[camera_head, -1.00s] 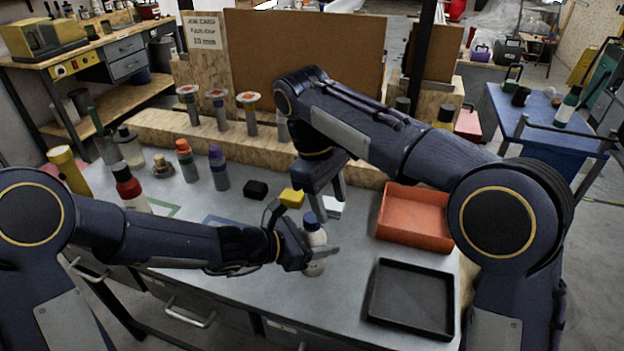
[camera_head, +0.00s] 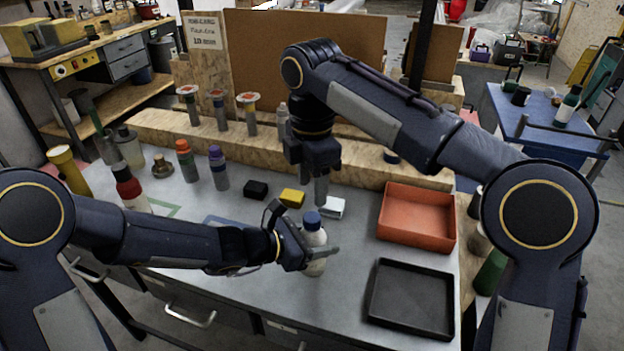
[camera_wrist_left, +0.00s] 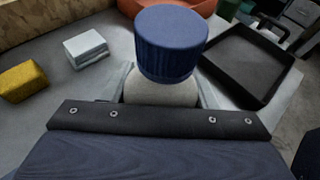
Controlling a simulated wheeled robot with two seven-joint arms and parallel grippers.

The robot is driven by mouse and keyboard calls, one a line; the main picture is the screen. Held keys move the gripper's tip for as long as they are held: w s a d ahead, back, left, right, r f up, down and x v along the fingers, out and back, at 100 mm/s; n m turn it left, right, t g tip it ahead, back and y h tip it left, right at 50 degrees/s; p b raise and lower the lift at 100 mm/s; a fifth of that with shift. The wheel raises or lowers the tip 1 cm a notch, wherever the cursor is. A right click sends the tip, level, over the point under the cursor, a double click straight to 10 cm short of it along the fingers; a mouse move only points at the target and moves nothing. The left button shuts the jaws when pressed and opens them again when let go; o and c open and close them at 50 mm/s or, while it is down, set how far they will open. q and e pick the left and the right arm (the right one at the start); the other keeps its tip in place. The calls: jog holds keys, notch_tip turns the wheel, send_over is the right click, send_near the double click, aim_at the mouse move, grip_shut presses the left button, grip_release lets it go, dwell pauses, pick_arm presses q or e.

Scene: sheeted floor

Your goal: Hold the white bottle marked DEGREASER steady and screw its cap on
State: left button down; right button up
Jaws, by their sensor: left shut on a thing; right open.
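The white bottle (camera_head: 315,238) stands upright on the grey bench top, and its label is not readable. My left gripper (camera_head: 308,257) is shut around the bottle's body. A blue cap (camera_head: 312,219) sits on top of the bottle; in the left wrist view the blue cap (camera_wrist_left: 171,42) is large above the pale bottle shoulder (camera_wrist_left: 160,92). How tightly it is seated cannot be told. My right gripper (camera_head: 321,192) is open and points down, just above and behind the cap in the head view, apart from it.
An orange tray (camera_head: 416,238) and a black tray (camera_head: 372,310) lie to the right. A yellow block (camera_head: 292,198), a black block (camera_head: 256,190) and a white block (camera_head: 334,208) lie behind the bottle. Several other bottles stand at the back left.

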aim_at(312, 217)
notch_tip(312, 217, down, 8)
jog(key=shift+r, duration=0.1)
dwell(0.4)
jog(key=c, duration=1)
jog(key=m, duration=0.9)
jog(key=shift+m, duration=0.4)
jog(key=o, duration=1.1)
jog(key=shift+c, duration=0.2)
